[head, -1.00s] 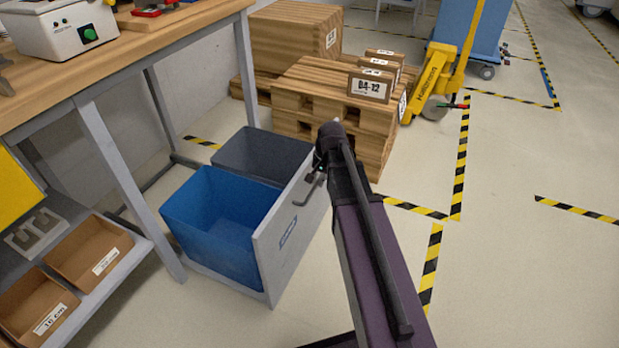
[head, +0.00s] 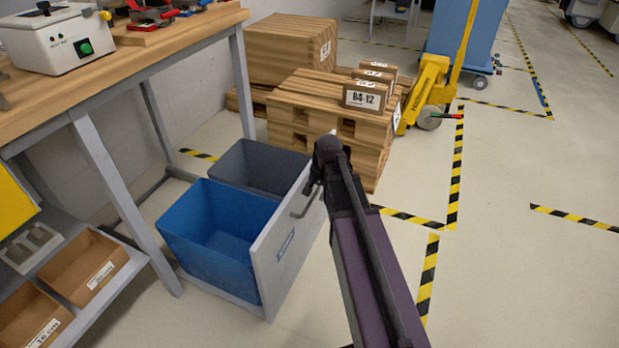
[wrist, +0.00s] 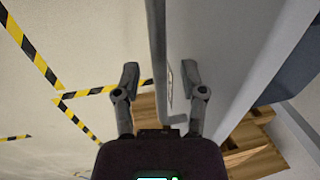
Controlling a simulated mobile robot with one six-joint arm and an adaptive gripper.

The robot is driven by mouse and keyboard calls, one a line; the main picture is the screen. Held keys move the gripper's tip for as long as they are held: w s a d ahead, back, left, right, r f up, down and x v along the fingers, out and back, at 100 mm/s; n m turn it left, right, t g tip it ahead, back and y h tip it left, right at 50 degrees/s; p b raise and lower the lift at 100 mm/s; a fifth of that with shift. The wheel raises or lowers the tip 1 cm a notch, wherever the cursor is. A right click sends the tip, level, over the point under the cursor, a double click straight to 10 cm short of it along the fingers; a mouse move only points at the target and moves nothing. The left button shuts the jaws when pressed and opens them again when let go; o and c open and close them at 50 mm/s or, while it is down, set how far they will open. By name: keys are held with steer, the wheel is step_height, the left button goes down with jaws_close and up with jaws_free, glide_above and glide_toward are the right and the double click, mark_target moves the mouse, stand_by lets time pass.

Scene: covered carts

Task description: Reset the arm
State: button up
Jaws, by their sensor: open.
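My gripper (head: 312,186) is at the end of my dark arm, beside the light grey front panel (head: 268,268) of a pulled-out drawer unit. The panel has a metal bar handle (head: 303,208) and a small blue label. In the wrist view my gripper (wrist: 160,74) is open, with one finger on each side of the handle bar (wrist: 158,50). I cannot tell whether the fingers touch the bar. The drawer unit holds a blue bin (head: 205,250) in front and a dark grey bin (head: 262,160) behind; both look empty.
A workbench (head: 140,55) with a white device (head: 62,42) stands on the left. Wooden crates (head: 310,112) with labelled boxes (head: 365,96) stand behind the drawer. A yellow pallet truck (head: 425,88) is farther back. The taped floor to the right is open.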

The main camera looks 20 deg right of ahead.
steer(key=s+a+r+n+g+h+p, duration=0.1)
steer(key=s+a+r+n+p, duration=0.25)
steer(key=s, duration=0.35)
steer(key=s+a+r+n+h+p, duration=0.1)
steer(key=s+a+r+n+p, duration=0.2)
steer(key=s+r+n+p, duration=0.3)
step_height(320, 180, up, 36)
steer(key=m+p, duration=0.1)
steer(key=p, duration=3.5)
steer(key=shift+s, duration=0.2)
